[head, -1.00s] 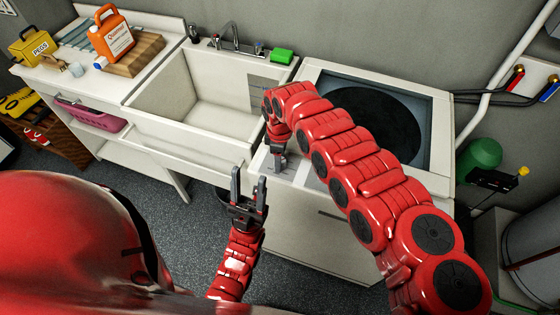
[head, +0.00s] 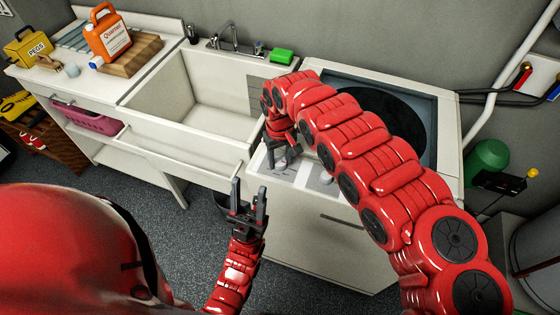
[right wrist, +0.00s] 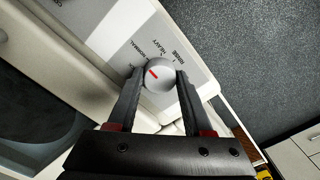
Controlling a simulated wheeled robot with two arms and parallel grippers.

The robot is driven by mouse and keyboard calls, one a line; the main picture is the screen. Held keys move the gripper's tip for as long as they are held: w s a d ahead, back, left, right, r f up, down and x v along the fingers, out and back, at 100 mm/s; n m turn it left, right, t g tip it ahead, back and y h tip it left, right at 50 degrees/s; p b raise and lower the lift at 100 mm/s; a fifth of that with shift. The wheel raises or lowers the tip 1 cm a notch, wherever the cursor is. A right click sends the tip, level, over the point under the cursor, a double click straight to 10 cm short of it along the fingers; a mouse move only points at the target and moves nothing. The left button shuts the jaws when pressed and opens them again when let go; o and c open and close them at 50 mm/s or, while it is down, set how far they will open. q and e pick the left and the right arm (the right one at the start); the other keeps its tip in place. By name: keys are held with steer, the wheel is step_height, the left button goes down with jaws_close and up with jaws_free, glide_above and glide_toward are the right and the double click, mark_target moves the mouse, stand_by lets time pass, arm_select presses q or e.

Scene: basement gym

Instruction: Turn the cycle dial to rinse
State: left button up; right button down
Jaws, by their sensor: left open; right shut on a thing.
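The cycle dial (right wrist: 159,75) is a round pale grey knob with a red pointer mark, on the washer's control panel (right wrist: 118,28). In the right wrist view the red mark points to the upper left. The printed words NORMAL, HEAVY and RINSE (right wrist: 179,57) lie above the dial. My right gripper (right wrist: 157,78) is shut on the dial, one finger on each side. In the head view my right gripper (head: 283,155) is over the front left of the white washer (head: 315,215). My left gripper (head: 249,190) is open and empty, in front of the washer and sink.
A white sink (head: 205,115) with a tap (head: 225,40) stands left of the washer. A green sponge (head: 281,56) lies on its back edge. An orange bottle (head: 108,38) stands on a wooden board at the left. Pipes and a green tank (head: 487,158) are at the right.

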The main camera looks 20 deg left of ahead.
steer(key=m+b, duration=0.1)
steer(key=m, duration=0.1)
steer(key=m+b, duration=0.2)
steer(key=shift+f+m, duration=0.2)
steer(key=shift+m, duration=0.1)
steer(key=m+b, duration=0.1)
steer(key=m, duration=0.1)
steer(key=shift+m, duration=0.4)
steer(key=shift+r+m+b, duration=0.15)
steer(key=shift+m+b, duration=0.15)
steer(key=shift+m, duration=0.6)
steer(key=shift+r+m, duration=0.1)
steer(key=shift+m, duration=0.9)
steer(key=m+p, duration=0.1)
steer(key=m, duration=0.5)
steer(key=shift+m, duration=0.3)
steer(key=shift+c, duration=1.5)
jaws_free()
